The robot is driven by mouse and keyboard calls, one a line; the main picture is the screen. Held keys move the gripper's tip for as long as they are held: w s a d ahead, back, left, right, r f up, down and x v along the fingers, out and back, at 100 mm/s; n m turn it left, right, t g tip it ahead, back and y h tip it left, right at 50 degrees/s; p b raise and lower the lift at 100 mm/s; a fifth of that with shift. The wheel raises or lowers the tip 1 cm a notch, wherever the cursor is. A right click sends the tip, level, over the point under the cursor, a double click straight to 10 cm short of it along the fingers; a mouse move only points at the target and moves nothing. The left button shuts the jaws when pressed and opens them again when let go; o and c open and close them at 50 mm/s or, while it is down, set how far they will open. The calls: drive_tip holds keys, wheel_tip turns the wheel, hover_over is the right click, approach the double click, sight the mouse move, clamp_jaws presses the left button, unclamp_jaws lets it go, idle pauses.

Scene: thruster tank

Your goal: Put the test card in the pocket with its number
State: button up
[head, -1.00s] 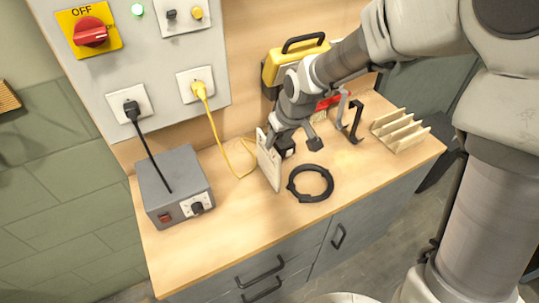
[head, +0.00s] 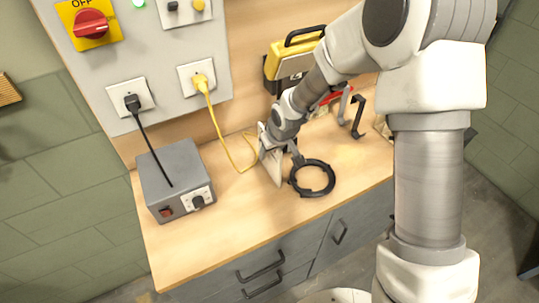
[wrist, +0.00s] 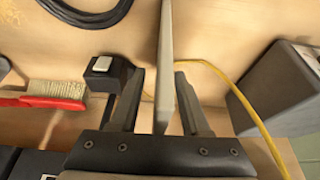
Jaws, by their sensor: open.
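A pale, thin plate (head: 272,167), likely the test card, stands on edge on the wooden worktop; no number on it is readable. In the wrist view the plate (wrist: 166,50) runs edge-on between my two fingers, with a gap visible on the right side. My gripper (wrist: 158,82) is open around it; in the head view my gripper (head: 281,152) is over the plate, partly hidden by my arm. A slotted pale rack (head: 383,126), likely holding the pockets, is almost wholly hidden behind my arm at the right.
A black cable ring (head: 312,191) lies right of the plate. A grey box (head: 172,172) with a knob stands left, and a yellow cable (head: 222,140) runs behind. A black block (wrist: 108,72) and red brush (wrist: 55,93) are near my left finger. Black hooks (head: 358,116) stand at right.

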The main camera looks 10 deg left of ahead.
clamp_jaws()
drive_tip(key=shift+r, duration=0.1)
idle(0.5)
drive_tip(key=w+d+r, duration=0.5)
drive_tip(key=d+r, duration=0.5)
drive_tip(key=shift+w+d+r, duration=0.2)
drive_tip(key=shift+r, duration=0.2)
drive_tip(key=shift+s, duration=0.1)
